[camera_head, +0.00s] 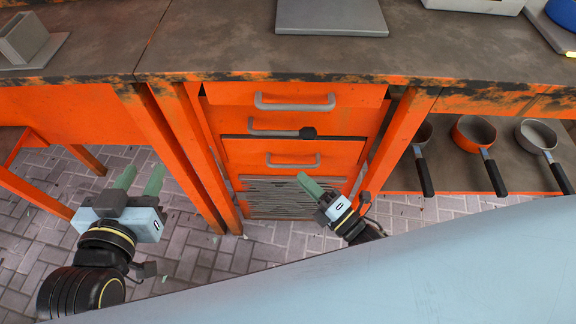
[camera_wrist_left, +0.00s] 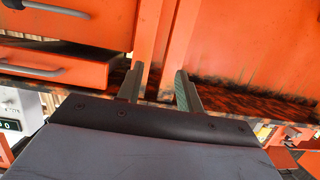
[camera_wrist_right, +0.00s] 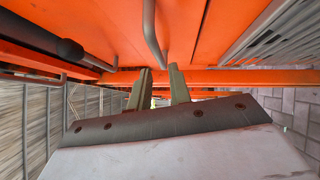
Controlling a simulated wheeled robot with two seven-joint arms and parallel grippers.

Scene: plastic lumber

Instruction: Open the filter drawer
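An orange drawer unit (camera_head: 292,120) stands under the counter, with grey bar handles one above another: an upper one (camera_head: 295,105), a middle one (camera_head: 270,131) and a lower one (camera_head: 293,163). Which drawer is the filter drawer is not marked. The lower drawer's front (camera_head: 245,152) has a dark gap along its top edge. My right gripper (camera_head: 312,182) is open and empty just below the lower handle; in the right wrist view a handle (camera_wrist_right: 151,30) lies just beyond the fingertips. My left gripper (camera_head: 139,180) is open and empty, left of the unit.
A black knob (camera_head: 308,132) sits at the middle handle's right end. An orange post (camera_head: 190,150) stands between my left gripper and the drawers. Several pans, one orange (camera_head: 473,131), sit on a shelf at right. The paved floor (camera_head: 200,265) is clear.

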